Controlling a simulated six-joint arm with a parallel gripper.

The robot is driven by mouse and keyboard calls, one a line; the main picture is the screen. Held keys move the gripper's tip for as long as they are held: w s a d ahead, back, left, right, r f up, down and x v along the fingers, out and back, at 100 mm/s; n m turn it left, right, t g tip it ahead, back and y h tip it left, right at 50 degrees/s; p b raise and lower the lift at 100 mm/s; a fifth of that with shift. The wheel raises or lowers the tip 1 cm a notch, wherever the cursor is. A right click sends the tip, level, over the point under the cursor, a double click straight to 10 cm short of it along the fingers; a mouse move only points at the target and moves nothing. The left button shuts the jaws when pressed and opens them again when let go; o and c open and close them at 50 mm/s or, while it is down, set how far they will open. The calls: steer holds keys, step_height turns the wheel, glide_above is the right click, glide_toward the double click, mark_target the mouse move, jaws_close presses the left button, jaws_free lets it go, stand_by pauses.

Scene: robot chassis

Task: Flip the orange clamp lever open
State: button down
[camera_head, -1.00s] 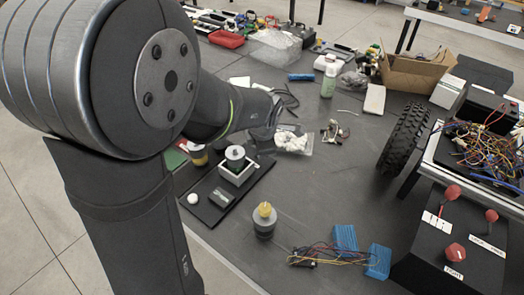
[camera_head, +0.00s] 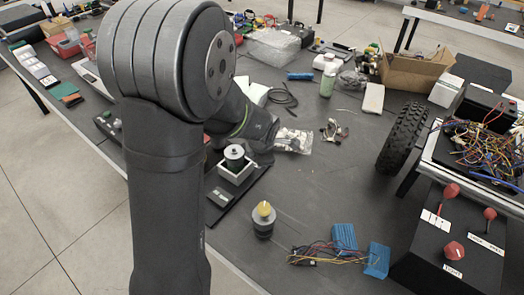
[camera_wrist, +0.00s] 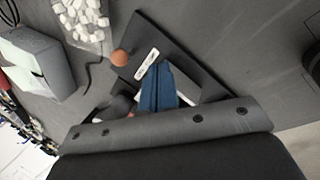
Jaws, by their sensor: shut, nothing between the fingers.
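My gripper (camera_wrist: 160,75) shows as two blue fingers side by side, shut and empty, over a dark plate in the wrist view. A small orange-brown ball knob (camera_wrist: 119,57) stands at the plate's edge, left of the fingertips and apart from them; it may be the end of the orange clamp lever. The rest of a lever cannot be made out. A white label (camera_wrist: 146,64) lies between knob and fingers.
A yellow-topped cylinder (camera_head: 264,212) stands in front of the plate. Blue blocks (camera_head: 344,238) with wires lie right of it. A bag of white pieces (camera_head: 293,140) lies behind. A tyre (camera_head: 402,138) and a box with red knobs (camera_head: 453,250) are at the right.

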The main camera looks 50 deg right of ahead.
steer(key=shift+w+d+f, duration=1)
steer(key=shift+d, duration=0.1)
steer(key=shift+w+d, duration=0.5)
steer(key=shift+d, duration=0.15)
steer(key=shift+w+r+g, duration=0.15)
steer(key=shift+w+g, duration=0.15)
steer(key=shift+g, duration=0.4)
steer(key=shift+w+r+g, duration=0.1)
steer(key=shift+w+g, duration=0.15)
steer(key=shift+g, duration=0.45)
